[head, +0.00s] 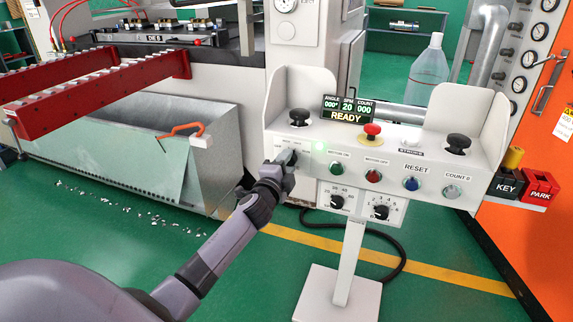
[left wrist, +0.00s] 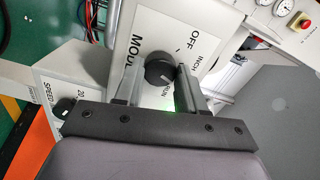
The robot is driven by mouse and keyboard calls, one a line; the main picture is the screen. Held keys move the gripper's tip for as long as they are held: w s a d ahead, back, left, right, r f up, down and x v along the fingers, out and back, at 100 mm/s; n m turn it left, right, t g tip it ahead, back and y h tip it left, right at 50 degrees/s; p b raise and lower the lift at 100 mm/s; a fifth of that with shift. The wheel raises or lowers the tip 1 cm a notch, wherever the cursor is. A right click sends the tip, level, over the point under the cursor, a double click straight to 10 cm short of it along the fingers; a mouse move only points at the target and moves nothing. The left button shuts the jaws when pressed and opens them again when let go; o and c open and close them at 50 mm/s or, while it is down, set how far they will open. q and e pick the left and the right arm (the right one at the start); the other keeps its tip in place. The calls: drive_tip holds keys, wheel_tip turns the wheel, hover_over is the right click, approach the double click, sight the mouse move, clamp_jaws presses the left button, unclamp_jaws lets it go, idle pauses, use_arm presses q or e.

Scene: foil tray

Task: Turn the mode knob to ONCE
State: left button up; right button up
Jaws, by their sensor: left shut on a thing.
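The mode knob (left wrist: 160,70) is a round black knob on a white plate lettered MODE (left wrist: 139,48) in the left wrist view. The words OFF, INCH and RUN show around it; ONCE cannot be read. My left gripper (left wrist: 160,84) has one finger on each side of the knob and is shut on it. Which mark the knob points at is not clear. In the head view my left gripper (head: 284,161) is at the left end of the control panel (head: 337,143) and hides most of the knob. My right gripper is not in view.
The panel also carries a red mushroom button (head: 372,130), black palm buttons (head: 299,116), coloured buttons and a lit READY display (head: 347,108). Two lower dials (head: 337,202) sit beneath. A metal bin (head: 110,135) and red rails (head: 95,90) stand left.

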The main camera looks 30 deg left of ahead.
use_arm(q)
drive_tip(key=shift+f, duration=0.1)
drive_tip(key=o, duration=1.1)
drive_tip(key=shift+c, duration=0.2)
drive_tip(key=shift+s, duration=0.1)
drive_tip(key=p+v, duration=0.1)
drive_tip(key=v, duration=0.6)
